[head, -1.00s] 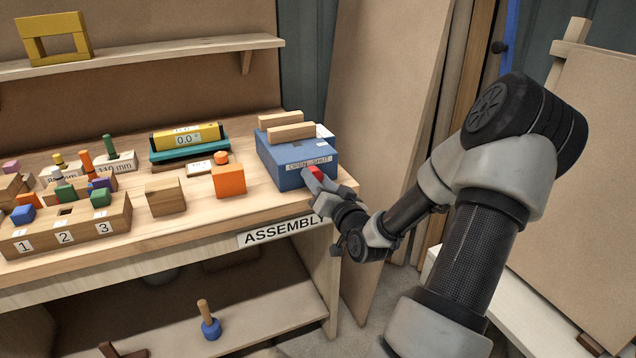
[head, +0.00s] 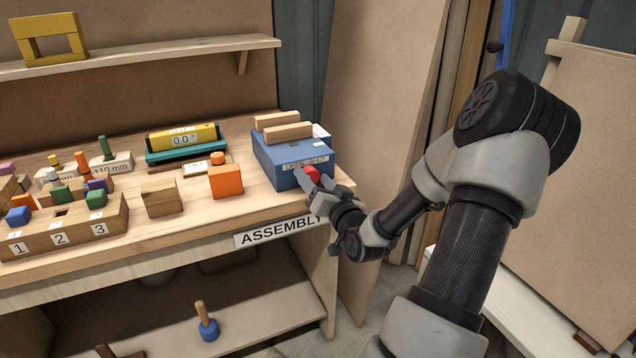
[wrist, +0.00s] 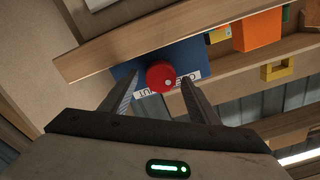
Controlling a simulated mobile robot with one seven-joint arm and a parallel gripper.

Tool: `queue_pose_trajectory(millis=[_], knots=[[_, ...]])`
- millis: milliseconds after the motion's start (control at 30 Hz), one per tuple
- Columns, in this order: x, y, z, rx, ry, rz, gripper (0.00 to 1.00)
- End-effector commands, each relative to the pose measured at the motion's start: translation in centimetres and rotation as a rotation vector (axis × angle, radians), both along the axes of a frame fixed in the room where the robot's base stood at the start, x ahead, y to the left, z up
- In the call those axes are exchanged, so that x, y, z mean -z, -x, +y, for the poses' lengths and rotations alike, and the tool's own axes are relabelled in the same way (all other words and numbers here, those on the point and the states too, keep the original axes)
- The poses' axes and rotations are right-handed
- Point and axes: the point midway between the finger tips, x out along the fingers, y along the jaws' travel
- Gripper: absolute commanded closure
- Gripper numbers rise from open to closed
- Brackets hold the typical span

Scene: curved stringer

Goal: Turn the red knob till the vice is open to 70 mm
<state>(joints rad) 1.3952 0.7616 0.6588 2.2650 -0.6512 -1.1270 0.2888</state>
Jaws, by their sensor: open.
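The vice is a blue box (head: 268,158) with two wooden jaws (head: 285,125) on top, standing at the right end of the bench. A gap shows between the jaws; its width in millimetres cannot be read. The red knob (head: 312,174) is on its front face, below a white OPEN-SHUT label (head: 305,163). In the wrist view the red knob (wrist: 160,75) has a small pale dot and sits between the tips of my gripper (wrist: 157,85). My gripper (head: 318,188) is open, with a finger on each side of the knob and visible space between finger and knob.
An orange block (head: 225,182) and a wooden block (head: 162,197) stand left of the vice. A yellow level reading 0.0 (head: 183,138) lies behind them. The bench edge with the ASSEMBLY sign (head: 280,231) runs below my gripper. Boards lean on the right.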

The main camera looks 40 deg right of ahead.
Motion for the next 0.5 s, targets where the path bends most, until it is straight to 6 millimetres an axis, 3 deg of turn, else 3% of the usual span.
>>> queue_pose_trajectory(millis=[167, 500], knots=[[0.0, 1.5, 0.3, 0.001, -0.001, 0.003, 0.45], [-0.1, 9.2, 2.1, 0.004, -0.003, 0.003, 0.45]])
